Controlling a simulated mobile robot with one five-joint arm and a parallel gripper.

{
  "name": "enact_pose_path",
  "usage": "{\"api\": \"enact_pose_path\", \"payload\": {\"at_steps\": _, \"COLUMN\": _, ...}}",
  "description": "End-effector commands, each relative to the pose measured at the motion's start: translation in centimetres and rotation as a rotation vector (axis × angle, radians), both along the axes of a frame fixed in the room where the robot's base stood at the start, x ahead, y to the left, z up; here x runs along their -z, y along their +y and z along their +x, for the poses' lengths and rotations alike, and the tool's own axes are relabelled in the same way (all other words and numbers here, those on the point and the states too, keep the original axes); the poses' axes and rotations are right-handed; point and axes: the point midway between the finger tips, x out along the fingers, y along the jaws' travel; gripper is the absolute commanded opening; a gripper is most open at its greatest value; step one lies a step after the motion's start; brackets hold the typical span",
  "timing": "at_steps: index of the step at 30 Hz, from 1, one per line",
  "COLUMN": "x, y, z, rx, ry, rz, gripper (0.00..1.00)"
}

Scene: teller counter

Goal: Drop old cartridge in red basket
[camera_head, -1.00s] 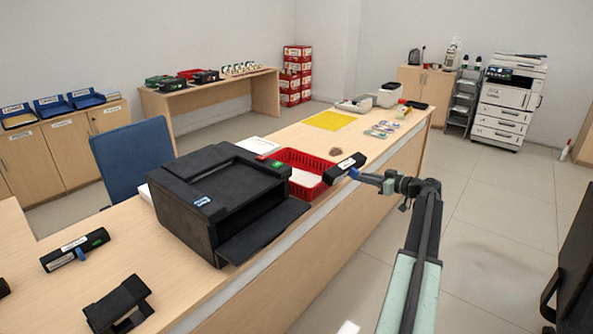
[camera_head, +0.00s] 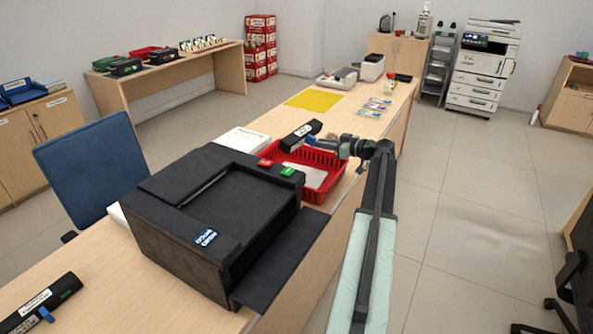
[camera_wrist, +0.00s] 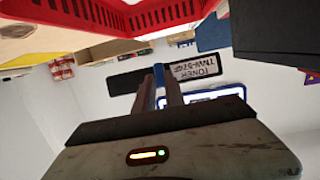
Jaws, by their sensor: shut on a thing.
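My gripper (camera_head: 318,143) is shut on a black cartridge (camera_head: 298,136) with a white label. In the wrist view the same cartridge (camera_wrist: 125,82) lies across the fingers, its label reading "TONER", with a blue part between the fingertips (camera_wrist: 160,80). The red basket (camera_head: 340,163) stands on the counter just beyond the printer. In the head view the cartridge overlaps the basket's far left rim and appears held above it. The basket's red wall (camera_wrist: 165,18) shows along the top of the wrist view. A white item (camera_head: 306,174) lies inside the basket.
A large black printer (camera_head: 215,215) stands on the counter (camera_head: 275,120) close to the basket's near side. A white paper stack (camera_head: 242,139) lies left of the basket. A second black cartridge (camera_head: 45,300) is at the near left. A yellow mat (camera_head: 315,100) lies farther back.

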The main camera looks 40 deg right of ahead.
Motion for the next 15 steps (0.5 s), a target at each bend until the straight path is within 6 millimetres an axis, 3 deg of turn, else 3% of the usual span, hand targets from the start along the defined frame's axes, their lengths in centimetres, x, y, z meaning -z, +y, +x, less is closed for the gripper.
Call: {"api": "enact_pose_path", "payload": {"at_steps": 15, "x": 5.8, "y": 0.0, "z": 0.1, "rx": -0.001, "ry": -0.002, "rz": 0.001, "gripper": 0.0}}
